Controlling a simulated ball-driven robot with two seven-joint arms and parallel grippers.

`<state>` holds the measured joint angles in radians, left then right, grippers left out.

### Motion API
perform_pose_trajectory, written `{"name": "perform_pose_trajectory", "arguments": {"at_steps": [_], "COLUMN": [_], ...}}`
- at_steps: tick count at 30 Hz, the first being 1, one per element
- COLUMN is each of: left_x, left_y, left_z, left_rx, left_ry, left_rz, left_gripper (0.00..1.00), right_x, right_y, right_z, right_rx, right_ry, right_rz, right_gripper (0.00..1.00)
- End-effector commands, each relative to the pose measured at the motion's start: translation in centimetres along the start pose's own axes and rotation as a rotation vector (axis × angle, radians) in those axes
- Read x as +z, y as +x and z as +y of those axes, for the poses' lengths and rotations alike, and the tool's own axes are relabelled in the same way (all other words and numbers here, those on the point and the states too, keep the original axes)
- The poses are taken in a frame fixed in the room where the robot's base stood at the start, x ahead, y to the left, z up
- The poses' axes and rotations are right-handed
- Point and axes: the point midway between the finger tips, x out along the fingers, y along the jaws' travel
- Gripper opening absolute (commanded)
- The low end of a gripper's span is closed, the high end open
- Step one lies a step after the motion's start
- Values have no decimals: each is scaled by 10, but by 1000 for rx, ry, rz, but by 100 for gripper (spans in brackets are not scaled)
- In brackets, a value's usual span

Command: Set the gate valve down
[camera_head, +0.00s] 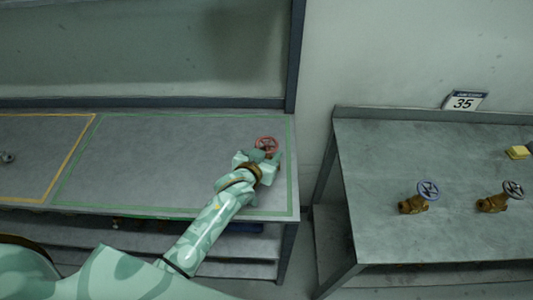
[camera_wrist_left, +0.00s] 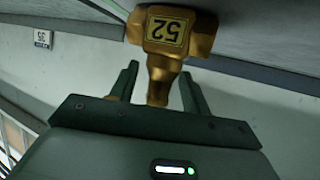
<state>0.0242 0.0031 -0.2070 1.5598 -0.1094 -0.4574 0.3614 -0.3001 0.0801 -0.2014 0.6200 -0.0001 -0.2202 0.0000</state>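The gate valve shows in the head view as a red handwheel (camera_head: 266,144) near the right end of the green-outlined area on the left bench; my gripper hides most of its body. In the left wrist view its brass body (camera_wrist_left: 172,33) bears a tag reading 52, upside down in the picture, and lies close against a grey surface. My left gripper (camera_head: 262,160) is at the valve. In the left wrist view the fingers (camera_wrist_left: 160,85) stand either side of the brass neck, with a narrow gap visible on each side. My right gripper is not in view.
The left bench (camera_head: 150,160) has green and yellow outlines; the green area is otherwise clear. A right bench (camera_head: 390,160) holds a blue-wheeled valve (camera_head: 413,204), a dark-wheeled valve (camera_head: 492,203) and a yellow item (camera_head: 518,152). A sign (camera_head: 464,102) reads 35. A gap separates the benches.

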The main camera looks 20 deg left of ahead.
Motion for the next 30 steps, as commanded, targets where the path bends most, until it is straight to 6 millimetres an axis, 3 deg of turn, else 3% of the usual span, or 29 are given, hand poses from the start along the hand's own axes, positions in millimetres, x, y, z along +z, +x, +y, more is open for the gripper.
{"name": "perform_pose_trajectory", "arguments": {"at_steps": [5,15,21,30], "left_x": [-2,-3,-2,-2], "left_y": [-6,-81,-113,-121], "left_z": [0,0,0,0], "left_rx": [0,-1,-1,-1], "left_ry": [0,1,0,0], "left_rz": [-1,-2,0,1], "left_gripper": [47,47,47,47], "right_x": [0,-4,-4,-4], "right_y": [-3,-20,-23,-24], "right_z": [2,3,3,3], "right_rx": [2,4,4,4], "right_ry": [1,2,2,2], "right_rz": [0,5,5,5], "right_gripper": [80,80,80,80]}}
